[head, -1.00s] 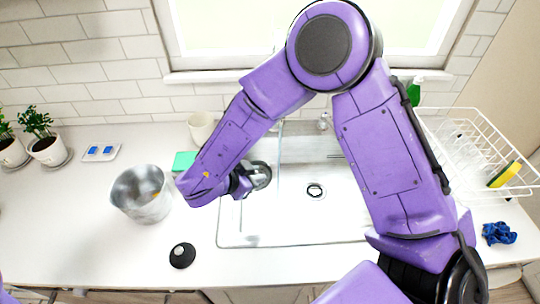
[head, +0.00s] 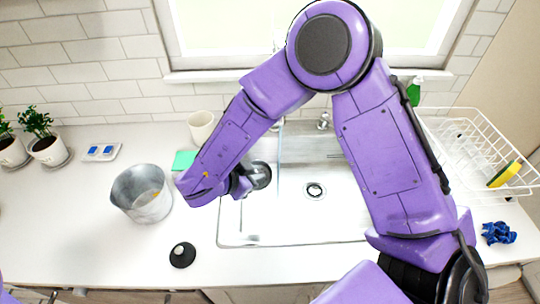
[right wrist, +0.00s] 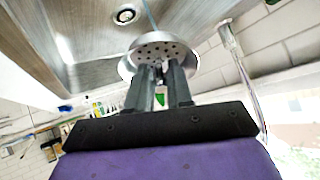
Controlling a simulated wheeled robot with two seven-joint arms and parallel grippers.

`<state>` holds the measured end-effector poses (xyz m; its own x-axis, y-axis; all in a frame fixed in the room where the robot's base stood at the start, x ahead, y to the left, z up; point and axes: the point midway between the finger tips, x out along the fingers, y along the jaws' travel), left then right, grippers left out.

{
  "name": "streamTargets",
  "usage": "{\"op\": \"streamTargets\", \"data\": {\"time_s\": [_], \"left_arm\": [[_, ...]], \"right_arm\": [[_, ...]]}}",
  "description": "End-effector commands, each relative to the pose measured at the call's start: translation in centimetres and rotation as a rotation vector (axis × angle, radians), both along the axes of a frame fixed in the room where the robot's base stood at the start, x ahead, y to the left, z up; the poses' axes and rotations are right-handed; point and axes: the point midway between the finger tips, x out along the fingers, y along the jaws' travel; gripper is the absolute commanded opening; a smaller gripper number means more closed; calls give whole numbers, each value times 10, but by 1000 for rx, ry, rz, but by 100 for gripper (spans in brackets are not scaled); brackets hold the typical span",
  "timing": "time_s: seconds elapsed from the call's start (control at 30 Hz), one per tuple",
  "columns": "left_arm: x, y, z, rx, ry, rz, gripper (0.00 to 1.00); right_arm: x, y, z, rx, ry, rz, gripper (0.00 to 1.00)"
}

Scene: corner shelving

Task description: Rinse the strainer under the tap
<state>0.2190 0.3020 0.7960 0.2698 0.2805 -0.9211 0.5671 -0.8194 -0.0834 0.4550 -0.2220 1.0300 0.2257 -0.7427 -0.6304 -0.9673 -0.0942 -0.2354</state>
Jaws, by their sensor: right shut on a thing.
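The strainer (head: 261,175), a small round metal bowl with holes, is over the left part of the steel sink (head: 330,225). My right gripper (head: 240,186) is shut on it, partly hidden by my forearm. In the right wrist view the strainer's perforated bowl (right wrist: 165,50) sits just beyond the fingertips (right wrist: 160,85). A thin bluish line of water (head: 280,150) shows beside the strainer. In the wrist view this line comes down to the bowl's edge; whether it hits the bowl is hard to tell. The tap's spout is mostly hidden by my arm. My left gripper is not in view.
A metal bucket (head: 142,194) stands on the counter left of the sink, with a black stopper-like disc (head: 182,256) in front. A cream cup (head: 201,126) and green sponge (head: 184,161) are behind. A white dish rack (head: 480,150) and blue cloth (head: 498,233) are right.

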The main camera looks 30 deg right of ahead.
Motion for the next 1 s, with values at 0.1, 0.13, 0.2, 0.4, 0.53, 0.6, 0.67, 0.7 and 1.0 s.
{"op": "streamTargets", "data": {"time_s": [0.1, 0.13, 0.2, 0.4, 0.53, 0.6, 0.67, 0.7, 1.0], "left_arm": [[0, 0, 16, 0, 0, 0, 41], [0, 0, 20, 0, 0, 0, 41], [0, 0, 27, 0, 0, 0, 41], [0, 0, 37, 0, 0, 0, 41], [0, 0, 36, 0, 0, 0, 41], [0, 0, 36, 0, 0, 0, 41], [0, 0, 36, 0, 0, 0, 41], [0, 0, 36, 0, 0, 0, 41], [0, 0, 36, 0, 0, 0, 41]], "right_arm": [[-5, 8, 14, 0, 0, 3, 0], [-6, 11, 16, 0, 0, 3, 0], [-10, 16, 21, 0, 1, 1, 0], [-20, 32, 31, 0, -1, 1, 0], [-24, 40, 38, 0, -1, 1, 0], [-26, 42, 39, 0, -1, 1, 0], [-26, 42, 40, 0, 0, 0, 0], [-26, 42, 40, 0, 0, 0, 0], [-26, 42, 40, 0, 0, 0, 0]]}}
